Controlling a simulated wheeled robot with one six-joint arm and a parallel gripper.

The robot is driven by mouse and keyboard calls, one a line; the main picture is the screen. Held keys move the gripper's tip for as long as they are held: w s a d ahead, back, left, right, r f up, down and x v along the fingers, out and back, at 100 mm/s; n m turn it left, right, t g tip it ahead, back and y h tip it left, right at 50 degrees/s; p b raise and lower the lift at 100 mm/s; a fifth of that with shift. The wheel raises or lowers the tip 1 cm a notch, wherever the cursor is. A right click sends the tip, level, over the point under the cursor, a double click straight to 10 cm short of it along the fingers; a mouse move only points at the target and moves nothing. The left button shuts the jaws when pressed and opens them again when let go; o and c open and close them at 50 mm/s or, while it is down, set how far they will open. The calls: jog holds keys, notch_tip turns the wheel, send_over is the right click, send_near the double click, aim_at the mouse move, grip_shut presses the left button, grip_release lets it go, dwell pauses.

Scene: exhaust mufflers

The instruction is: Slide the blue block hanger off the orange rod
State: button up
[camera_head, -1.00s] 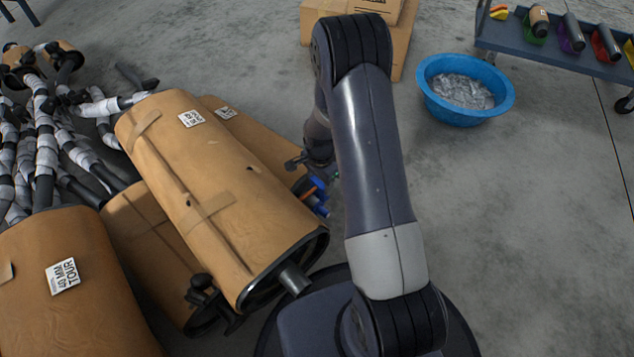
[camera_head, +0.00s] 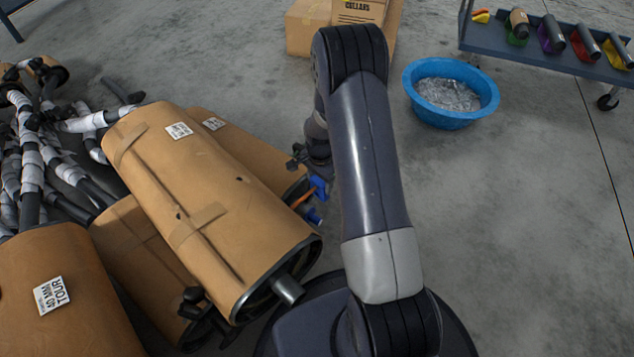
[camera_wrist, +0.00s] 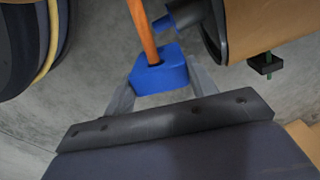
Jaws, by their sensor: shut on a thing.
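The blue block hanger (camera_wrist: 160,73) sits between the two fingers of my gripper (camera_wrist: 160,84) in the wrist view, and the gripper is shut on it. The orange rod (camera_wrist: 143,30) comes down from the top and meets the hole in the block; whether its tip stands out on the near side is hidden. In the head view the blue block (camera_head: 319,187) shows beside my arm, with a short stretch of the orange rod (camera_head: 302,200) to its left. My gripper's fingers are mostly hidden there.
A wrapped muffler (camera_head: 205,200) lies close left of the block. A second blue piece (camera_head: 314,216) is just below it; it also shows right of the rod in the wrist view (camera_wrist: 172,20). A blue tub (camera_head: 450,118) and a shelf cart (camera_head: 560,50) stand right, with clear floor between.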

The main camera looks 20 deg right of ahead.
jog(key=shift+w+d, duration=0.35)
jog(key=shift+d, duration=0.3)
jog(key=shift+w+d, duration=0.3)
jog(key=shift+d, duration=0.35)
